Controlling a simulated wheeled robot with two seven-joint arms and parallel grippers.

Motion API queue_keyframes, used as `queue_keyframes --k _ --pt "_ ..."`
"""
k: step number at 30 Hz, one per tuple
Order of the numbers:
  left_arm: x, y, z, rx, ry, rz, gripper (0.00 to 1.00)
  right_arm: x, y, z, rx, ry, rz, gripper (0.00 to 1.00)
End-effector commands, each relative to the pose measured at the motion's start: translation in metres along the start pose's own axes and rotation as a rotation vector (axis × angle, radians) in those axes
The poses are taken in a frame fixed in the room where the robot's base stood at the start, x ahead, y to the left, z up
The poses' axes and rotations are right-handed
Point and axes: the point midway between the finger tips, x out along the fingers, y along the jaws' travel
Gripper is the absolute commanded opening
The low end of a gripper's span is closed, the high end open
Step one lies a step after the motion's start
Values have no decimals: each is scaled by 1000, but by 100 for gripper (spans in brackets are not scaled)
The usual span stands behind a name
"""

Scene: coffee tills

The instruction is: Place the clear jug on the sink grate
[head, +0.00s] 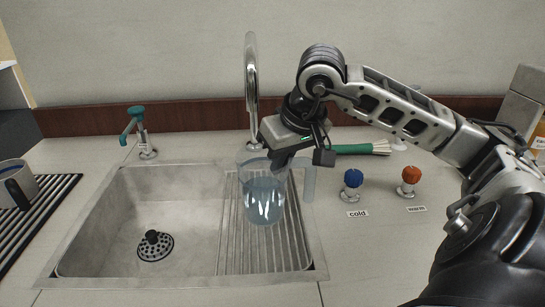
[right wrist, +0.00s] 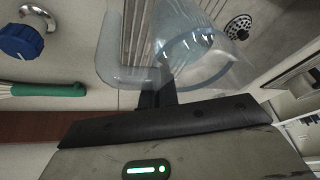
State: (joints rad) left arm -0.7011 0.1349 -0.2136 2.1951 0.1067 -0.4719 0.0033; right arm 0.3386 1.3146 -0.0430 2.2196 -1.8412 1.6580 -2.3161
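The clear jug (head: 264,200) is upright over the sink grate (head: 232,255), the ribbed right part of the sink; I cannot tell whether its base touches the ribs. It looks bluish low down, and its clear handle (head: 309,182) points right. My right gripper (head: 288,166) comes down from above at the jug's handle side. In the right wrist view, the dark fingers (right wrist: 155,97) are close together at the top of the handle, beside the jug's round rim (right wrist: 195,62), and appear shut on it. My left gripper is not in view.
The sink basin (head: 170,205) with a dark drain is empty. A tall faucet (head: 251,85) stands behind the jug. Blue (head: 353,179) and orange (head: 411,175) knobs stand to the right. A green-handled brush (head: 355,149) lies behind. A mug (head: 18,183) stands far left.

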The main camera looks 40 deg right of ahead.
Motion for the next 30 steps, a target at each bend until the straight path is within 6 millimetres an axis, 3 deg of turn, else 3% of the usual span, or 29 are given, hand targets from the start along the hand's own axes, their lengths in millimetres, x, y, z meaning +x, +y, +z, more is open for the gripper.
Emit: queue_keyframes --k 2,7,18,21,30 --pt "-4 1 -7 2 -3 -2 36 3 -4 -8 -2 1 -5 0" --pt "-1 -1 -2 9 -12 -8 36 23 -4 -14 -3 1 -3 0" --pt "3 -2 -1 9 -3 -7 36 29 -3 -12 -4 1 1 0" --pt "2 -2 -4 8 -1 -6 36 28 -3 -12 -4 -1 1 24" --pt "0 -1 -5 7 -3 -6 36 26 -3 -13 -4 -2 0 24"
